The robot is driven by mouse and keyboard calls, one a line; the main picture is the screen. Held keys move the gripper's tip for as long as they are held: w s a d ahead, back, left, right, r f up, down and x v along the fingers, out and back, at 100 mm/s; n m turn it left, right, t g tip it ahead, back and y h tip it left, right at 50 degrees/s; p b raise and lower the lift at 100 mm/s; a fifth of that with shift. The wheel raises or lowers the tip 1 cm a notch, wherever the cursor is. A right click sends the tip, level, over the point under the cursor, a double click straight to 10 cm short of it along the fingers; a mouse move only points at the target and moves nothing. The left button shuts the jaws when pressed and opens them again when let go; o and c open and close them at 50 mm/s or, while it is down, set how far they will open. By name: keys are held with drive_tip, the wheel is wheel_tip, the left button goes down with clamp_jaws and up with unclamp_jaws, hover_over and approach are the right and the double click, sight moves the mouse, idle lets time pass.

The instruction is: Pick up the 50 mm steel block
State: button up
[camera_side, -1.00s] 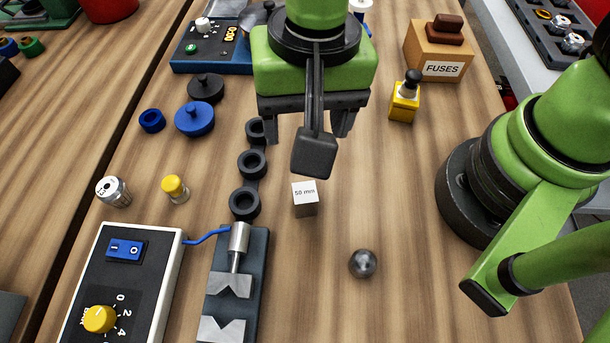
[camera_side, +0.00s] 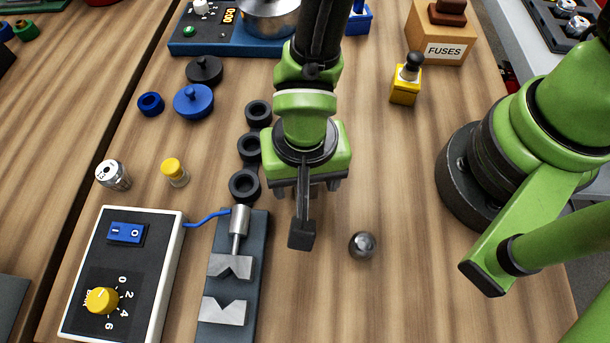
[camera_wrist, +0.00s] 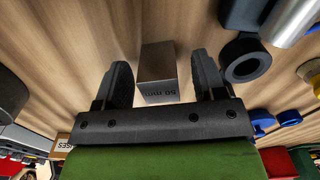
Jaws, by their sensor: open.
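The 50 mm steel block (camera_wrist: 158,62) shows in the wrist view as a small grey-brown block with "50 mm" on one face. It sits between the two open fingers of my gripper (camera_wrist: 162,82), with a gap on each side. I cannot tell the exact height of the fingertips above the table.
A steel ball (camera_side: 362,245) lies just right of my gripper. A vise with V-jaws (camera_side: 232,285) and several black rings (camera_side: 244,186) stand close on the left. A control box (camera_side: 122,275) is further left. The table to the right is mostly clear.

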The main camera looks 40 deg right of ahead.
drive_tip(key=shift+f, duration=0.2)
clamp_jaws()
drive_tip(key=shift+r, duration=0.1)
